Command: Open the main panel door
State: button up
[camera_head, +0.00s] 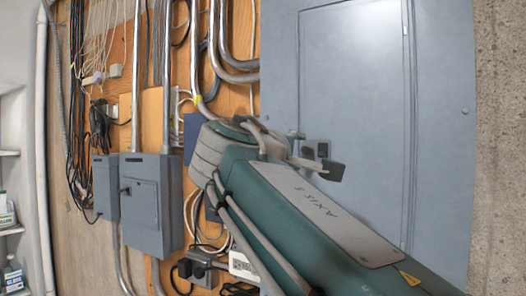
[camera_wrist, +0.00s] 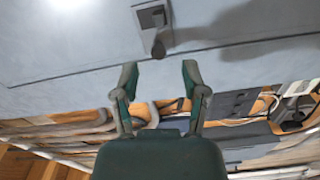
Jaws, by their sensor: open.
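The main panel door (camera_head: 352,75) is a large grey metal door, shut in its grey frame, at the right of the head view. It also fills the top of the wrist view (camera_wrist: 70,50). A small latch (camera_wrist: 153,30) with a dark knob sits near the door's edge in the wrist view. In the head view the dark latch (camera_head: 322,150) shows beside my fingers at the door's left side. My gripper (camera_wrist: 159,72) is open and empty. Its two fingers point toward the latch, with the knob roughly between their lines and apart from them. My arm hides the door's lower left.
Smaller grey boxes (camera_head: 148,205) with conduits (camera_head: 166,80) and hanging cables (camera_head: 80,130) are on the wooden board at left. Outlets and loose cords (camera_head: 200,268) lie below my arm. A concrete wall (camera_head: 498,130) borders the panel at right. Shelves with bottles (camera_head: 10,270) stand far left.

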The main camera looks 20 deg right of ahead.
aim_at(304, 151)
jog(key=shift+x, duration=1.8)
grip_shut()
